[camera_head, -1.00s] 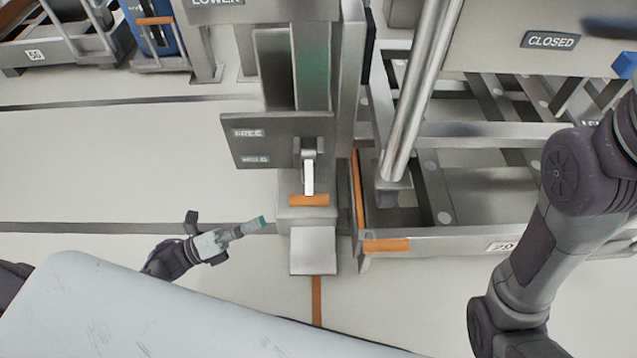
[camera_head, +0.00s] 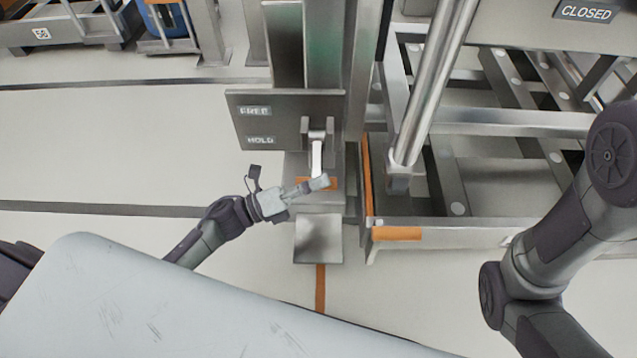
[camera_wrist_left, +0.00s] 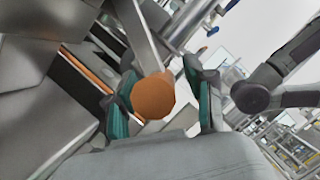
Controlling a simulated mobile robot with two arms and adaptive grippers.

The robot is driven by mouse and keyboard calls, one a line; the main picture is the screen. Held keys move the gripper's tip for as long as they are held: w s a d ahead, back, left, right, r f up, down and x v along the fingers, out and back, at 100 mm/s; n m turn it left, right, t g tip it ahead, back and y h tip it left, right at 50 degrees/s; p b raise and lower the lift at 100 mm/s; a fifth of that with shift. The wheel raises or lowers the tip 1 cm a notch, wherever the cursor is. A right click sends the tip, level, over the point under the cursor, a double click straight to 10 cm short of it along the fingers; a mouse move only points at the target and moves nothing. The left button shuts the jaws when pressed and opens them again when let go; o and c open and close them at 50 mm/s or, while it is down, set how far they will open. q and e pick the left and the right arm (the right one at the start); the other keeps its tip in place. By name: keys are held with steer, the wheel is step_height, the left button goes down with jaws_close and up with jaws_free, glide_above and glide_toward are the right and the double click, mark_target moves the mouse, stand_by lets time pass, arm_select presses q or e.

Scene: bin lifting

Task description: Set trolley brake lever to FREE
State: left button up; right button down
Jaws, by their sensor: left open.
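The brake lever is a pale bar (camera_head: 316,158) on a grey plate (camera_head: 288,120) marked FREE above and HOLD below. It hangs downward, with an orange crosswise grip at its low end. My left gripper (camera_head: 322,182) is at that grip and covers part of it. In the left wrist view, the round end of the orange grip (camera_wrist_left: 153,96) shows between the two teal-padded fingers, which are open around it. I cannot tell whether a finger touches it. My right arm shows at the right, but its gripper is out of view.
A grey post (camera_head: 324,50) rises behind the plate. A metal pedal-like plate (camera_head: 318,238) lies below the lever. A metal frame with an orange edge piece (camera_head: 396,233) and a slanted cylinder (camera_head: 434,85) stands close on the right. The floor left of the plate is clear.

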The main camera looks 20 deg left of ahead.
arm_select(q)
steer(key=shift+w+d, duration=0.1)
jaws_close()
stand_by(0.4)
